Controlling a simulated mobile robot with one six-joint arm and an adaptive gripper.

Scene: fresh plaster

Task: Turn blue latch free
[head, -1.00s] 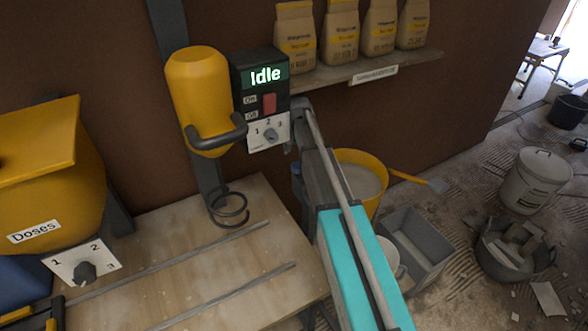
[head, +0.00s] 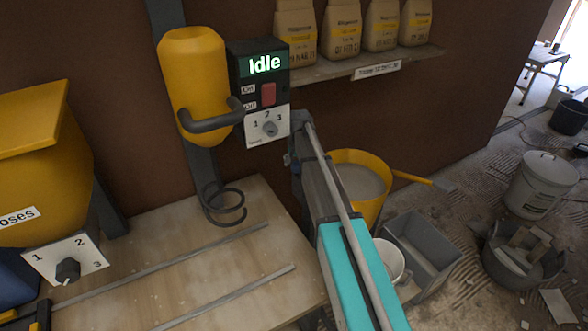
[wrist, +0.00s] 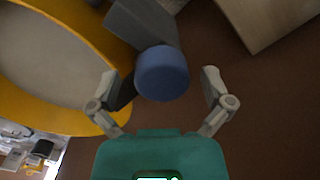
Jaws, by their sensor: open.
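The blue latch (wrist: 162,72) shows in the wrist view as a rounded blue end on a dark grey block (wrist: 143,24). My gripper (wrist: 159,88) is open in the wrist view, with one finger to the left and one to the right of the latch. Gaps show on both sides, and nothing is held. I cannot tell how deep the fingers reach along it. In the head view my arm covers most of this spot, and the gripper itself is not clearly seen.
A yellow tub (head: 374,209) of grey mix stands beside my arm; its rim (wrist: 85,118) fills the wrist view's left. A control box (head: 239,78) reads "Idle". A yellow mixer (head: 195,70) hangs above a wooden bench (head: 165,268). Grey bins stand on the floor at right.

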